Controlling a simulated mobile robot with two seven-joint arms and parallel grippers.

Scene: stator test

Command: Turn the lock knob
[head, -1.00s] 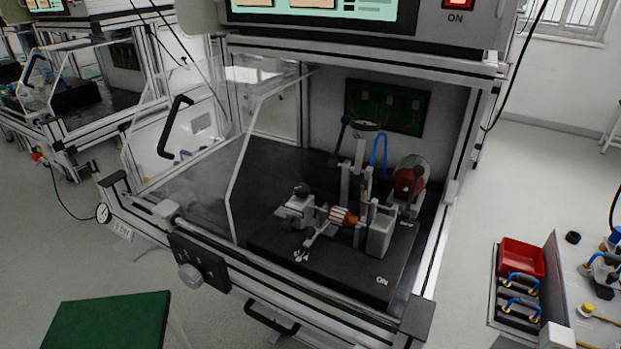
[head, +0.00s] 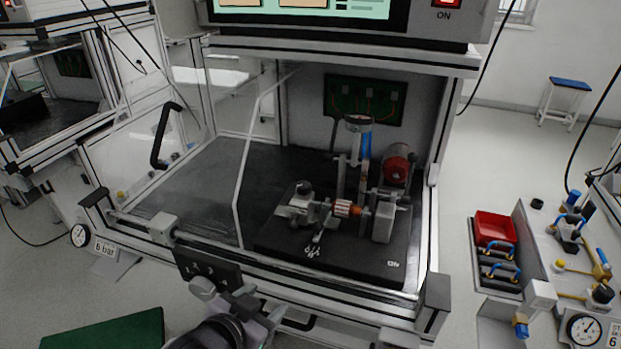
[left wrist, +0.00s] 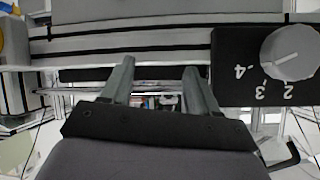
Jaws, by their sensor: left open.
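The lock knob is a round grey dial on a black plate at the front of the test bench. In the left wrist view the knob (left wrist: 290,52) is at the upper right, with its pointer line and upside-down numbers on the plate (left wrist: 232,50). In the head view the knob (head: 202,287) shows at the plate's lower edge (head: 207,268), partly behind my gripper. My left gripper (head: 258,302) is open and empty, beside the knob to its right. Its two fingers (left wrist: 158,75) stand apart in the left wrist view, not around the knob. My right gripper is not in view.
A clear guard (head: 195,165) covers the bench's left side. The fixture (head: 340,208) stands inside on a black base. A black handle (head: 297,323) sits low on the front. A green surface (head: 105,333) is at lower left, a red bin (head: 494,229) at right.

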